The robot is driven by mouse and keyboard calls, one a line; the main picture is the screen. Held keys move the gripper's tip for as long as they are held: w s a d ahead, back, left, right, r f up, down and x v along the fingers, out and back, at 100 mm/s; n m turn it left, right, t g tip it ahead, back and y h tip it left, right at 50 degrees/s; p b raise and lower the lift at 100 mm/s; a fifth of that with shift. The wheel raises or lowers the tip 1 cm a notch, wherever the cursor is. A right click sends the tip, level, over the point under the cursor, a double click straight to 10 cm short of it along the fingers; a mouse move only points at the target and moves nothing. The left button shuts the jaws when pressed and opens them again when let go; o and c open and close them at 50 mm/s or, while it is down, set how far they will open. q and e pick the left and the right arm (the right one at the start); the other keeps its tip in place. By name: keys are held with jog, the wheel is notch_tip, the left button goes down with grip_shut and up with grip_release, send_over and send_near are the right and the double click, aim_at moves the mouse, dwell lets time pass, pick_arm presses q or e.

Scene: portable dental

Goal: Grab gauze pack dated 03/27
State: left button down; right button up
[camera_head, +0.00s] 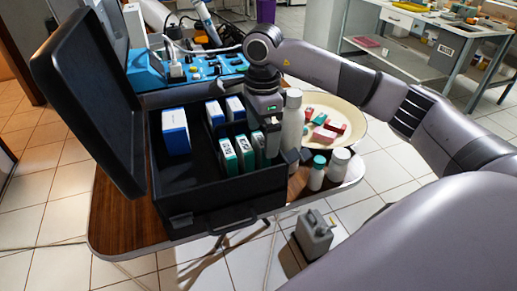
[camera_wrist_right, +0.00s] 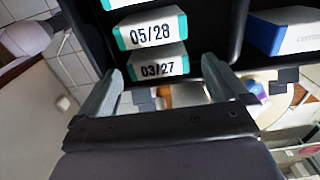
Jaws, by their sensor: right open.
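The gauze pack labelled 03/27 (camera_wrist_right: 158,69) is a white box with teal ends. It stands at the end of a row in the black case, beside the 05/28 pack (camera_wrist_right: 150,35). In the head view the teal-ended packs (camera_head: 228,158) stand in the case's right part, and the end one (camera_head: 258,150) is nearest my gripper. My right gripper (camera_wrist_right: 163,66) is open, with its fingertips on either side of the 03/27 pack; contact cannot be told. In the head view the right gripper (camera_head: 268,132) points down over the case's right edge. My left gripper is not in view.
The open black case (camera_head: 205,205) has its lid (camera_head: 85,95) raised at left. Blue-white boxes (camera_head: 175,131) stand inside it. A tall white bottle (camera_head: 292,118), two small bottles (camera_head: 317,173) and a cream plate (camera_head: 353,125) with red packets crowd the right side.

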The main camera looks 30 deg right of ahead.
aim_at(261, 140)
notch_tip(261, 140, down, 5)
jog(key=shift+a, duration=0.15)
jog(key=c, duration=1)
jog(key=shift+o, duration=0.2)
jog(key=shift+r, duration=0.1)
